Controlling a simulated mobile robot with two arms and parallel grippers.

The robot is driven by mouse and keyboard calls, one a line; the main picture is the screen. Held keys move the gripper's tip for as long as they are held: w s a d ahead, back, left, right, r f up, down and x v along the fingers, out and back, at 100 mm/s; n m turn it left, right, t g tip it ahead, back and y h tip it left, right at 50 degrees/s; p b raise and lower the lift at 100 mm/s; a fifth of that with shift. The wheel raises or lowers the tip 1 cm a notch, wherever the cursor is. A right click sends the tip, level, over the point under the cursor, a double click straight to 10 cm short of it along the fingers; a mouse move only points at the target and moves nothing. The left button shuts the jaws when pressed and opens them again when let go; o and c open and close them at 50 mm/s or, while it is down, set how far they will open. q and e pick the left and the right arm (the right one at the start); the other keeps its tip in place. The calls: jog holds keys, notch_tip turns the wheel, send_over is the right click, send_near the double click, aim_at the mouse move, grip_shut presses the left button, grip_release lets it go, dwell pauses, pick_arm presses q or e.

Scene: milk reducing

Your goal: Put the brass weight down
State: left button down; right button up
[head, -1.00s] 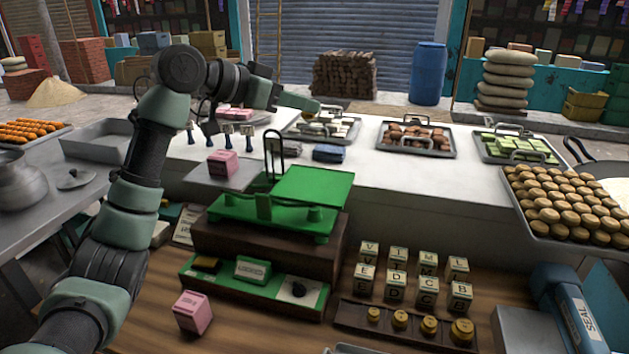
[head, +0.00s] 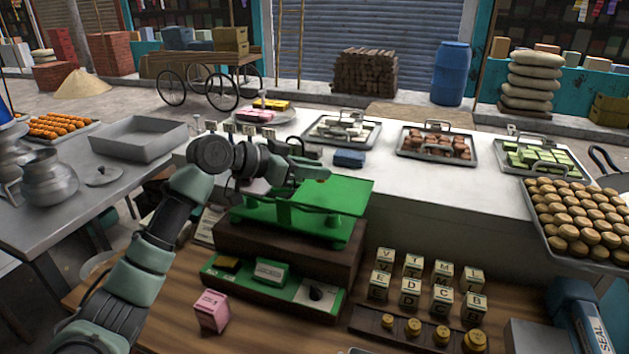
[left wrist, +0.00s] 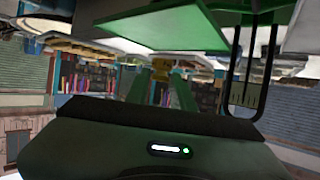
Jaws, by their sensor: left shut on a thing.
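My left gripper (head: 318,174) hangs just above the green pan (head: 345,192) of the balance scale (head: 290,218). It is shut on a small brass weight (left wrist: 160,70), which shows between the fingertips in the left wrist view. In the head view I cannot make out the weight at the fingertips. The underside or face of a green pan (left wrist: 160,27) shows in the wrist view, close by the weight. Whether the weight touches the pan I cannot tell. Several other brass weights (head: 441,335) sit in a dark wooden rack on the table. My right gripper is not in view.
Lettered blocks (head: 411,292) stand in rows behind the rack. Sweet trays (head: 437,145) line the white counter. My arm hides the scale's left side.

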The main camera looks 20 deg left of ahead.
aim_at(315, 197)
pick_arm(q)
notch_tip(315, 197, down, 3)
jog(key=shift+p, duration=0.45)
jog(key=shift+f, duration=0.35)
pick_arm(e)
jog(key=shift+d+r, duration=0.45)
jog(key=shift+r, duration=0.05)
pick_arm(q)
jog(key=shift+f, duration=0.25)
jog(key=c, duration=1.2)
grip_release()
jog(key=shift+r, duration=0.1)
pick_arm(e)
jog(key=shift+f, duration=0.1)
